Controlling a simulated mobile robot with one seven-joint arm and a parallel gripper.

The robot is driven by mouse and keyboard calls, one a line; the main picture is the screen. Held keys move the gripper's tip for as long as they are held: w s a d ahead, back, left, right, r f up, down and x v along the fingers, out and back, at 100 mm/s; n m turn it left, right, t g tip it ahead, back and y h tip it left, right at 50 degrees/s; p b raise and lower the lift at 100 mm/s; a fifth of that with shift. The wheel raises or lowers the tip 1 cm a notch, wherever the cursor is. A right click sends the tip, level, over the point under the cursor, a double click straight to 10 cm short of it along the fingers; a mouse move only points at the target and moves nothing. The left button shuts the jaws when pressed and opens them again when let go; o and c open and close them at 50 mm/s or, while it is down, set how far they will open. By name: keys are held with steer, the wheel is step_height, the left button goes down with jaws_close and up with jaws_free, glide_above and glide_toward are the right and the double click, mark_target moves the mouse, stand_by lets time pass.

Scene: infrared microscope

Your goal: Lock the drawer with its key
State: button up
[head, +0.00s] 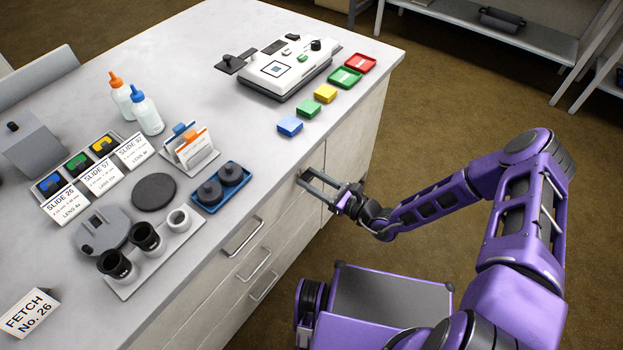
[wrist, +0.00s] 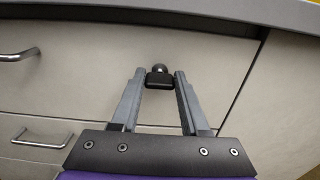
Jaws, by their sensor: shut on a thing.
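My gripper (head: 302,175) reaches the cabinet's front below the tabletop edge. In the wrist view, my gripper (wrist: 159,80) is shut on the black head of the key (wrist: 159,83), held between the fingertips. A dark round piece (wrist: 159,68) shows just beyond the key head, against the pale top drawer front (wrist: 100,50), near that drawer's upper right. The key's shaft is hidden, so I cannot tell how deep it sits or how the lock is turned. The top drawer looks closed, with its metal handle (wrist: 18,55) to the left.
Lower drawers have handles too (head: 260,263). The grey tabletop (head: 215,65) overhangs just above my gripper. A blue tray with dark round parts (head: 222,188) and a blue box (head: 289,125) stand near its edge. The brown floor (head: 440,130) right of the cabinet is open.

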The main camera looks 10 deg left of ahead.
jaws_close()
steer(key=m+p, duration=0.1)
steer(key=m, duration=0.3)
steer(key=shift+w+m, duration=0.1)
steer(key=shift+m, duration=0.2)
steer(key=m, duration=0.4)
steer(key=shift+m, duration=0.3)
steer(key=shift+f+m, duration=0.2)
steer(key=shift+m, duration=4.2)
